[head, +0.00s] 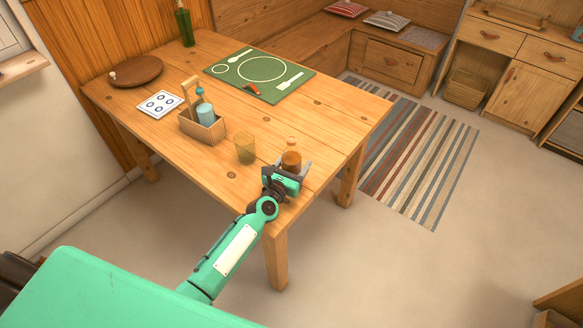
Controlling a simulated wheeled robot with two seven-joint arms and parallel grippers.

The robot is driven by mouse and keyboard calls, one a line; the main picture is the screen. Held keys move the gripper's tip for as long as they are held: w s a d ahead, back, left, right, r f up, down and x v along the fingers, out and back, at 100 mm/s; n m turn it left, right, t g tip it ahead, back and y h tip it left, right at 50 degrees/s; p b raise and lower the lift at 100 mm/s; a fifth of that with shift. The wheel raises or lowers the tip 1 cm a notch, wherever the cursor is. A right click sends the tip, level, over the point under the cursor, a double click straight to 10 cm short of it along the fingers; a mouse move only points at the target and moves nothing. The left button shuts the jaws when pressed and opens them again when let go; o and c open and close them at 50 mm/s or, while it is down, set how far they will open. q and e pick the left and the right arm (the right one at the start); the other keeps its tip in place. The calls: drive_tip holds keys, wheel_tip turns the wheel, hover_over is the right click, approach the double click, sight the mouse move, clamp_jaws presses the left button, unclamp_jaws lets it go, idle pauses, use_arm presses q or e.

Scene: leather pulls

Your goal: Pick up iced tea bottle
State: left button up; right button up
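The iced tea bottle (291,160), amber with a pale cap, is upright near the front right corner of the wooden table (325,125). My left gripper (288,170) is at the bottle, with its dark fingers apart on either side of it. A gap shows between the left finger and the bottle, so the gripper looks open. The bottle's lower part is hidden behind the gripper, so I cannot see its base. My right gripper is not in view.
An amber glass (245,148) stands just left of the bottle. Further left is a wooden caddy (203,130) holding a blue-topped container. A green placemat (260,75), a tile (159,104), a brown plate (137,71) and a green bottle (184,25) are further back. The table's right side is clear.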

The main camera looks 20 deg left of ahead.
use_arm(q)
drive_tip(key=shift+r, duration=0.1)
drive_tip(key=c, duration=1.1)
drive_tip(key=shift+r, duration=0.1)
